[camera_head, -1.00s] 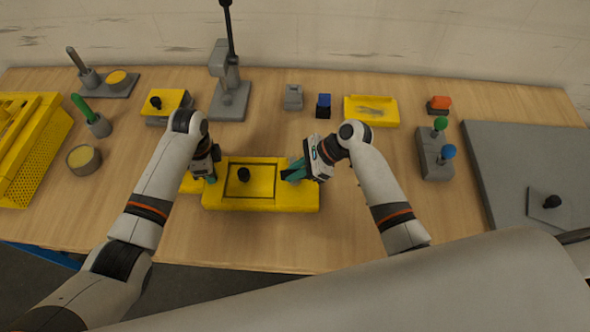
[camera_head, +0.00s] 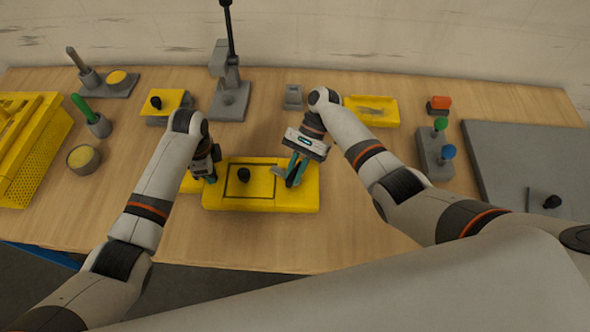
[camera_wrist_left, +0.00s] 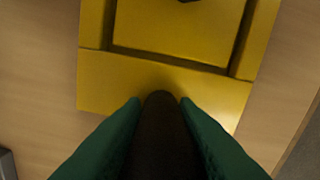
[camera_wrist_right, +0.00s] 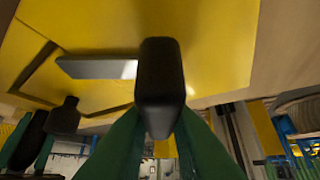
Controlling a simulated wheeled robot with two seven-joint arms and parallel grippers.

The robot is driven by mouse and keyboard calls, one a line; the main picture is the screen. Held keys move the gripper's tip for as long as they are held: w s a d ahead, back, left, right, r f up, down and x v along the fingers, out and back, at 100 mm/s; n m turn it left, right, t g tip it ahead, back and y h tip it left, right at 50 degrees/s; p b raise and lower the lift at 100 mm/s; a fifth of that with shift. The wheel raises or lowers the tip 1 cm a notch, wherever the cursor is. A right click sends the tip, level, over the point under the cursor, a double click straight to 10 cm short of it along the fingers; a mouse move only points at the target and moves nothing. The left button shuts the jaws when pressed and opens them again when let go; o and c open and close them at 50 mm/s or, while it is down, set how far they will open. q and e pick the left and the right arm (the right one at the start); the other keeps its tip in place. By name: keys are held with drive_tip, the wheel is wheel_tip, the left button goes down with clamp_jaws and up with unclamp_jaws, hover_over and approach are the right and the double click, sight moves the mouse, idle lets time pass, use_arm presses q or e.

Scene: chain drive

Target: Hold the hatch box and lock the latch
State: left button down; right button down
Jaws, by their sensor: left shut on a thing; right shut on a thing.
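The yellow hatch box (camera_head: 260,202) lies on the table with a dark outlined lid and a black lid knob (camera_head: 244,175). My left gripper (camera_head: 211,179) is at the box's left end, shut on a dark handle (camera_wrist_left: 160,125) there. My right gripper (camera_head: 292,182) is on the right part of the box, its green fingers shut on the latch's black grip (camera_wrist_right: 160,85). The grey latch bar (camera_wrist_right: 95,68) points toward the lid and appears to reach over its edge in the right wrist view. The fingers partly hide the latch in the head view.
A grey press (camera_head: 230,95) stands behind the box. A lever stand (camera_head: 435,160) is at right. The table in front of the box is clear.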

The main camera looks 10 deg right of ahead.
drive_tip(key=n+g+h, duration=0.2)
drive_tip(key=n+h, duration=0.1)
drive_tip(key=n, duration=0.2)
drive_tip(key=shift+n+h, duration=0.4)
drive_tip(key=shift+s, duration=0.1)
drive_tip(key=shift+d+f, duration=0.1)
drive_tip(key=c, duration=1.4)
unclamp_jaws()
drive_tip(key=shift+o, duration=0.2)
